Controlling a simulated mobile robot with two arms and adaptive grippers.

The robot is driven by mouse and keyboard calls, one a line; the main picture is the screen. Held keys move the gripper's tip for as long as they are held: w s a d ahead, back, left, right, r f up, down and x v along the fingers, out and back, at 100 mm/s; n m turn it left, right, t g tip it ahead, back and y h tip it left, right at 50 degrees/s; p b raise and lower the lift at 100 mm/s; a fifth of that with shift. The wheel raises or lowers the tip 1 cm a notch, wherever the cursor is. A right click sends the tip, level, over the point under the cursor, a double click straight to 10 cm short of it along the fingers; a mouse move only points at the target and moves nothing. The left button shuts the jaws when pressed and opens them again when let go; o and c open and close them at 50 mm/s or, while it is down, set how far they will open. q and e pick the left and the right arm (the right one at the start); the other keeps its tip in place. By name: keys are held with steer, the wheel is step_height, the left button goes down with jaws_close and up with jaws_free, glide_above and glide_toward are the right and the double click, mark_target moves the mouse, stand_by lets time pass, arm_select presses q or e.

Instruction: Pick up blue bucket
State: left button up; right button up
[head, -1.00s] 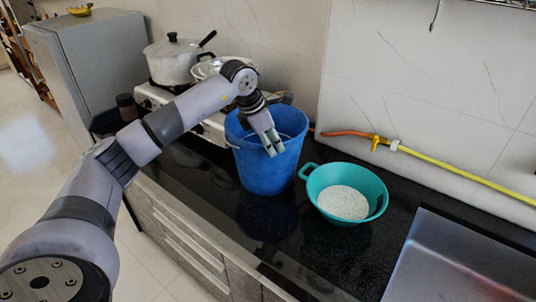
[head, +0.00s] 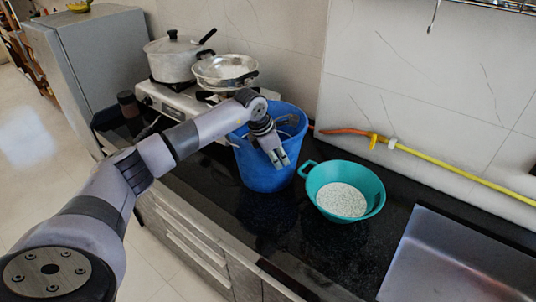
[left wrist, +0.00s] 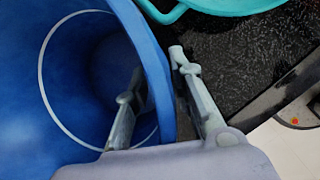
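The blue bucket (head: 262,172) stands upright on the black counter, and it also fills the left of the left wrist view (left wrist: 45,110). A thin wire handle shows as a pale ring there. My left gripper (head: 279,160) is at the bucket's near right rim. In the left wrist view its fingers (left wrist: 150,80) are apart and straddle the rim: one finger is inside the bucket, the other outside. A gap shows between the outer finger and the wall. My right gripper is in neither view.
A teal colander (head: 374,186) with white grains stands close to the right of the bucket. A stove (head: 150,98) with a lidded pot (head: 172,62) and a pan (head: 225,68) is behind left. A sink (head: 460,262) is at front right.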

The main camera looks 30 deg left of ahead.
arm_select(q)
jaws_close()
stand_by(0.8)
